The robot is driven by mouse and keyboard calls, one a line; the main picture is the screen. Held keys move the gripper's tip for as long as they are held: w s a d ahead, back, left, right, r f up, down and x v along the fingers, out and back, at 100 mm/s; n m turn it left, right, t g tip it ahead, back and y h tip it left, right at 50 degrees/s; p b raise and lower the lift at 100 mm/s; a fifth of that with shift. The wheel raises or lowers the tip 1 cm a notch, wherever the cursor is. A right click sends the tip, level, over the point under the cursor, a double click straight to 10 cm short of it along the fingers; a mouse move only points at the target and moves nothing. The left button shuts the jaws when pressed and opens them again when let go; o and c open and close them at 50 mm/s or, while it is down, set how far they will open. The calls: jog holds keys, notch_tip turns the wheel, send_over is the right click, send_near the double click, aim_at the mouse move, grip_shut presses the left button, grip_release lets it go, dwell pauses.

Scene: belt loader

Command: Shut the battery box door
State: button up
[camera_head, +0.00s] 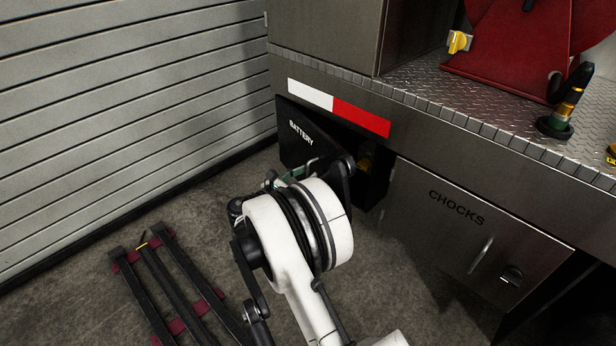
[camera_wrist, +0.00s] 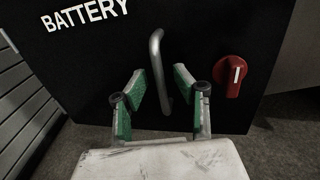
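The battery box door (camera_head: 297,145) is black with white "BATTERY" lettering. It stands ajar, and a dark gap shows at its right in the head view. In the wrist view the door (camera_wrist: 100,70) fills most of the picture, with a grey bar handle (camera_wrist: 157,62) and a red rotary knob (camera_wrist: 230,76). My gripper (camera_wrist: 161,80) is open, its green-padded fingers on either side of the handle in the picture. I cannot tell whether they touch it. In the head view my gripper (camera_head: 291,175) is in front of the door, partly hidden by my wrist.
The chocks compartment (camera_head: 440,215) is shut, to the right of the battery box. A slatted shutter wall (camera_head: 130,100) is at the left. A dark rack with red crosspieces (camera_head: 175,285) lies on the floor. A red reel stand (camera_head: 530,50) is on the tread-plate deck.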

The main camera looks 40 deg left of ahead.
jog(key=shift+w+d, duration=0.1)
jog(key=shift+w, duration=0.5)
grip_shut()
